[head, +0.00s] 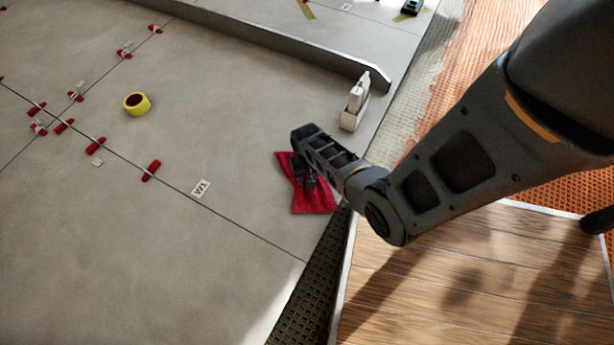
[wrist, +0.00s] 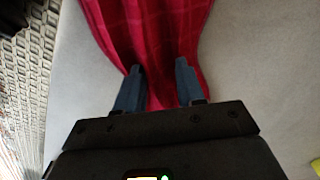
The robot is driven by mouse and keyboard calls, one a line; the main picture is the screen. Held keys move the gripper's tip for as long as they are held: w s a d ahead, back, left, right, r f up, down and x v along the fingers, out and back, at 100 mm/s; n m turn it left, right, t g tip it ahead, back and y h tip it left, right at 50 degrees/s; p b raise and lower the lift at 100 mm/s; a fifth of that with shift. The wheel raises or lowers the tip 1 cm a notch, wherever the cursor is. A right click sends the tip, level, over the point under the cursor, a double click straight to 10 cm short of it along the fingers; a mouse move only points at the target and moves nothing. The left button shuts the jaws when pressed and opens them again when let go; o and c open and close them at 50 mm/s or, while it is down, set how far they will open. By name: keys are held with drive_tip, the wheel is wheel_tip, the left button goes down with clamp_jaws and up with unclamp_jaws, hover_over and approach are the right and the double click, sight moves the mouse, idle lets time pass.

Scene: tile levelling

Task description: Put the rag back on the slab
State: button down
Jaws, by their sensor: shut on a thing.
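The red rag (head: 316,198) is at the right edge of the grey slab (head: 235,130), close to a seam between tiles. My gripper (head: 305,182) is over the rag and shut on it. In the wrist view the checked rag (wrist: 150,25) is bunched between the two fingers of my gripper (wrist: 160,72) and spreads out beyond them. Pale slab surface (wrist: 255,75) lies behind it. I cannot tell whether the rag's lower part touches the slab. The arm's end hides part of the rag in the head view.
A yellow tape roll (head: 137,104) and several red levelling wedges (head: 151,170) sit to the left. A dark raised strip (head: 270,45) crosses the back. A dark grid strip (head: 315,285) and wooden boards (head: 450,290) border the slab.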

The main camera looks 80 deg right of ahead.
drive_tip(key=shift+f, duration=0.15)
drive_tip(key=c, duration=0.7)
unclamp_jaws()
